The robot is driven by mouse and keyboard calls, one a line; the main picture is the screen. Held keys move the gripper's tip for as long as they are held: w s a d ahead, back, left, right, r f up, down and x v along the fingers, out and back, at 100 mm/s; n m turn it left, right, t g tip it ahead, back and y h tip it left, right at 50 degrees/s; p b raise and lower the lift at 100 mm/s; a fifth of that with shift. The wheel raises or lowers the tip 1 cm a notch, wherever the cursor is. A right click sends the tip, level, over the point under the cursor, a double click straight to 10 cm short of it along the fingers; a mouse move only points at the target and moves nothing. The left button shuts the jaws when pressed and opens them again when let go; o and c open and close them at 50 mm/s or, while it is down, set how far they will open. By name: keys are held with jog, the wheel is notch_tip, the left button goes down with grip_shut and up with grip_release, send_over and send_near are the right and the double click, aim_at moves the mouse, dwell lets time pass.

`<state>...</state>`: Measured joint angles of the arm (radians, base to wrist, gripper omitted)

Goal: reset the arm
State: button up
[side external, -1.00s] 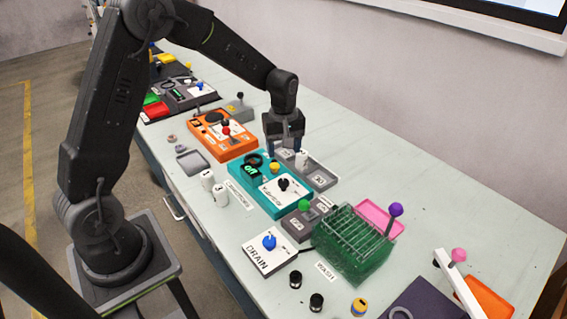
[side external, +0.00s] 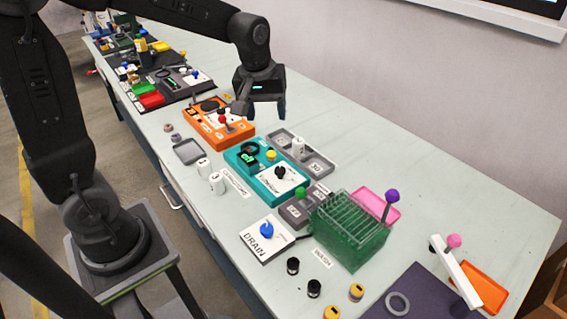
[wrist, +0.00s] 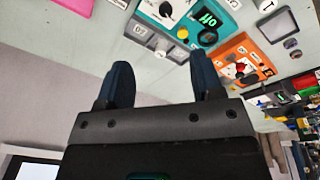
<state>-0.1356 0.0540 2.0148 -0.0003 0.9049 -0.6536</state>
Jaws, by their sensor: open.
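My gripper (side external: 261,110) is open and empty, raised above the table behind the orange box. In the wrist view my gripper (wrist: 164,78) shows its two dark fingers well apart with nothing between them. A white tube (side external: 298,147) stands in the grey tray (side external: 318,165), below and to the right of my gripper and apart from it. The white tube also shows in the wrist view (wrist: 161,49). The teal centrifuge box (side external: 250,180) has a lit green display and a black knob.
The orange box (side external: 215,133) with a red-topped lever stands below my gripper. Two white tubes (side external: 217,183) stand at the table's front edge. A green rack (side external: 349,237), a white drain box (side external: 265,241) and black and yellow caps are nearer the camera. The back right of the table is clear.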

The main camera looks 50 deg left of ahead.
jog(key=s+d+r+m+t, duration=0.1)
jog(key=s+m, duration=0.3)
jog(key=s, duration=0.4)
jog(key=s+d+r+m+t, duration=0.2)
jog(key=s+d+r+m, duration=0.2)
jog(key=s, duration=0.4)
jog(key=shift+s+m+t, duration=0.3)
jog(key=shift+s+m, duration=0.1)
jog(key=shift+m, duration=0.1)
jog(key=shift+r, duration=0.1)
